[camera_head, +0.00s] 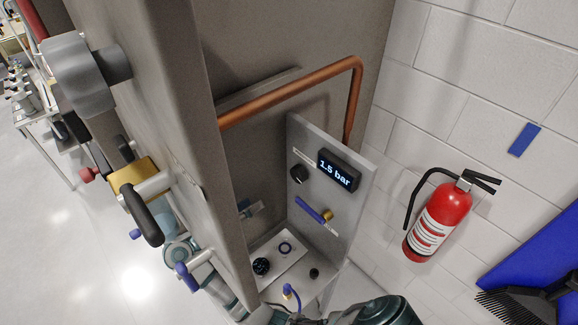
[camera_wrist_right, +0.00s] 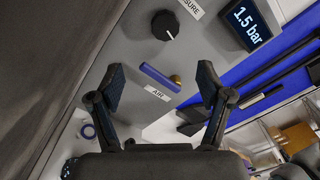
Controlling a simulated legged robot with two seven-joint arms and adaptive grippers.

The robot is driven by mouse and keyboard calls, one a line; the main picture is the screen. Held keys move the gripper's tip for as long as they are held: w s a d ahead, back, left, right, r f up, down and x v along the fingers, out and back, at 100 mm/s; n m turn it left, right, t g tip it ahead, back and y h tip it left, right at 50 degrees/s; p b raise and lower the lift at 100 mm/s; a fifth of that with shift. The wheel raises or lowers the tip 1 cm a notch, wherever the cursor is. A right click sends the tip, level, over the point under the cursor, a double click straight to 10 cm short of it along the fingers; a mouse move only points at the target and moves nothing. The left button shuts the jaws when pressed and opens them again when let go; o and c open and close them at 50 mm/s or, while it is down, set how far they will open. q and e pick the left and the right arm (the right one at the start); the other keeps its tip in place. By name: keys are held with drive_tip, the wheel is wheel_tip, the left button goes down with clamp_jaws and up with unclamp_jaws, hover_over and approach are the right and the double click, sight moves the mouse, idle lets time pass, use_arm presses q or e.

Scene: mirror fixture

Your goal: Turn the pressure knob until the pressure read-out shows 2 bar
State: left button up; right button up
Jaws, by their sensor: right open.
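The pressure knob (camera_head: 299,174) is round and black, on a grey upright panel (camera_head: 346,215). In the right wrist view the knob (camera_wrist_right: 165,25) has a white mark towards its lower right edge, beside a label ending in "SURE". The pressure read-out (camera_head: 338,171) reads "1.5 bar"; it also shows in the right wrist view (camera_wrist_right: 248,24). My right gripper (camera_wrist_right: 160,84) is open and empty, its fingers wide apart. The knob lies beyond the fingertips, above them in that view, untouched. In the head view my dark right arm is at the bottom edge. My left gripper is not clearly visible.
A blue lever (camera_head: 309,209) with a brass hub sits below the knob, above an "AIR" label (camera_wrist_right: 157,92). A copper pipe (camera_head: 290,92) crosses above the panel. A grey wall stands close on the left. A fire extinguisher (camera_head: 438,218) hangs at right.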

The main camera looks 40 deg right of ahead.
drive_tip(key=d+p, duration=0.2)
drive_tip(key=d, duration=0.2)
approach(295, 176)
drive_tip(key=d, duration=0.6)
drive_tip(key=d+p, duration=0.1)
drive_tip(key=d, duration=0.1)
drive_tip(key=shift+w+d, duration=0.3)
drive_tip(key=shift+w, duration=0.1)
drive_tip(key=d, duration=0.2)
drive_tip(key=shift+d+f, duration=0.2)
drive_tip(key=shift+d, duration=0.2)
drive_tip(key=shift+a, duration=0.1)
drive_tip(key=shift+w+a+r, duration=0.1)
drive_tip(key=shift+a+r, duration=0.05)
drive_tip(key=shift+a, duration=0.35)
drive_tip(key=shift+c, duration=0.2)
drive_tip(key=shift+a+r, duration=0.1)
drive_tip(key=shift+a, duration=0.3)
drive_tip(key=c, duration=1.1)
use_arm(q)
drive_tip(key=s+a+r, duration=0.2)
drive_tip(key=r, duration=0.1)
drive_tip(key=shift+s, duration=0.1)
use_arm(e)
drive_tip(key=shift+d, duration=0.2)
